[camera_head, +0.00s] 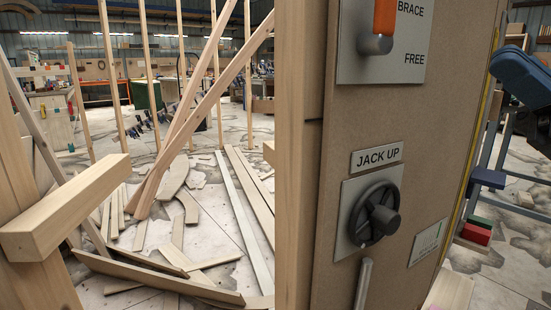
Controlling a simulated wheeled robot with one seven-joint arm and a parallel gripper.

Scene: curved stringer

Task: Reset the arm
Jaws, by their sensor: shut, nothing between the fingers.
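My gripper is not in view in the head camera view, and I cannot make out any part of my arm for sure. A brown panel (345,140) fills the right middle of the view. On it, an orange-and-grey lever (383,25) sits on a metal plate between the labels BRACE and FREE, with its orange part toward BRACE. Below it is a black round handwheel (374,213) with a knob, under the label JACK UP (377,156). A pale metal bar (363,285) shows below the wheel, its lower end cut off.
A thick timber beam (65,205) juts in from the left. Crossed leaning boards (190,120) stand beyond it, and loose boards (160,280) litter the floor. Upright posts and benches stand behind. Right of the panel are a blue object (522,75) and a red block (476,234).

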